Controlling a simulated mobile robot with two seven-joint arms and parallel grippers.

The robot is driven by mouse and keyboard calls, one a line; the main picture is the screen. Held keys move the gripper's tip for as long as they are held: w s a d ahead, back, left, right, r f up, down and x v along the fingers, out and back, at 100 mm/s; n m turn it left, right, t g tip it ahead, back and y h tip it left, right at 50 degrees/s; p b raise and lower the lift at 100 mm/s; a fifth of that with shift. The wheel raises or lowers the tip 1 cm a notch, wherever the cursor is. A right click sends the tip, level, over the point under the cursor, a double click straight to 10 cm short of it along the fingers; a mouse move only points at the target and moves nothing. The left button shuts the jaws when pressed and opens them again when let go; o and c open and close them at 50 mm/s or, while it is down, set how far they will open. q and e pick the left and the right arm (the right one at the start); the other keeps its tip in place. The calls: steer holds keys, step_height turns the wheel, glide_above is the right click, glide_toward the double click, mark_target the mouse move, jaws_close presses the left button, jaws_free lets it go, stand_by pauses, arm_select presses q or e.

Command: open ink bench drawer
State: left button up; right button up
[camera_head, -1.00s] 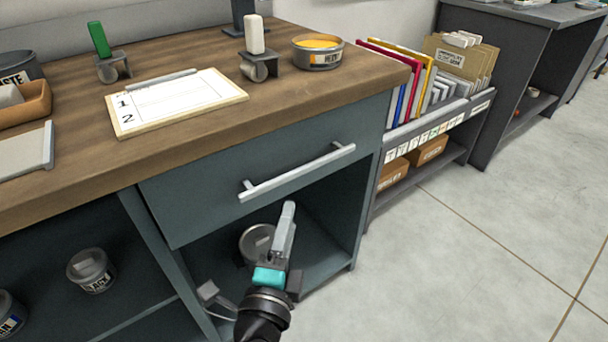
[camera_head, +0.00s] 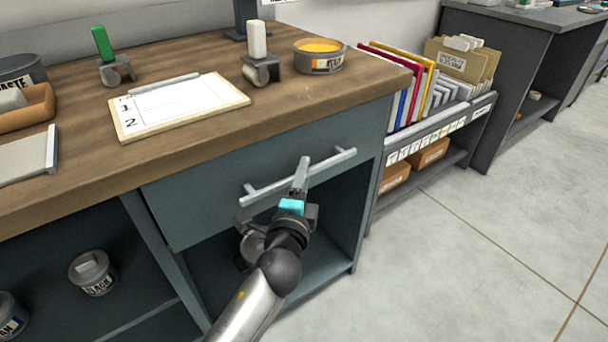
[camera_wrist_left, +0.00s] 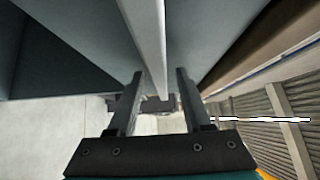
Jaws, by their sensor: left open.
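The bench drawer's blue-grey front (camera_head: 220,155) sits under the wooden worktop and looks shut. Its pale bar handle (camera_head: 332,160) runs along the front, slightly aslant in the head view. My left gripper (camera_head: 302,170) is at the handle, its fingertips overlapping the bar near its middle in that view. In the left wrist view, the handle (camera_wrist_left: 148,40) runs lengthwise between the two open fingers of my left gripper (camera_wrist_left: 158,85), with a gap on either side. I cannot tell whether either finger touches it. My right gripper is not in view.
On the worktop (camera_head: 290,105) are a clipboard (camera_head: 180,102), two stamp-like tools and a tin of orange ink (camera_head: 319,55). An open compartment lies below the drawer. A rack of folders (camera_head: 400,80) stands to the right; the floor (camera_head: 460,240) in front is clear.

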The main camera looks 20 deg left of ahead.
arm_select(q)
steer(key=shift+w+a, duration=0.1)
steer(key=shift+w, duration=0.4)
steer(key=shift+c, duration=0.3)
jaws_close()
stand_by(0.9)
